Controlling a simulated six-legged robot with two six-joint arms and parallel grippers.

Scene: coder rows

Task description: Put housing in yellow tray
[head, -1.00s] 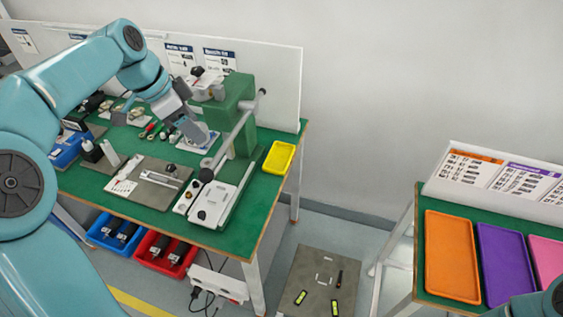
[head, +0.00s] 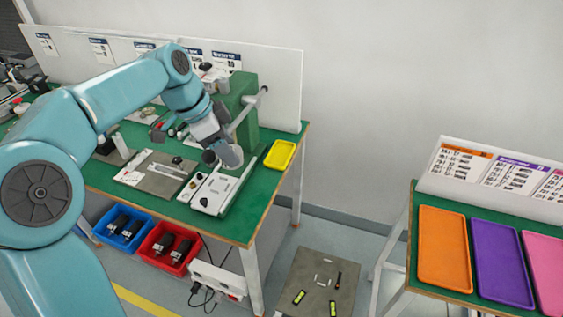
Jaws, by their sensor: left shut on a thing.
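The yellow tray (head: 280,155) lies at the right end of the green workbench and looks empty. My left gripper (head: 219,147) is shut on a grey rounded part, seemingly the housing (head: 232,157). It holds the part to the left of the yellow tray, in front of the green press and over the white fixture in the picture. The part's exact height above the bench is hard to tell. The gripper hides some of the part. My right gripper is not in view.
A green press (head: 239,97) with a lever stands behind the gripper. A white fixture (head: 216,190) and a grey plate (head: 157,178) lie at the bench front. Blue (head: 122,232) and red (head: 166,248) bins sit below. Orange (head: 444,249) and purple (head: 501,262) trays lie on another table.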

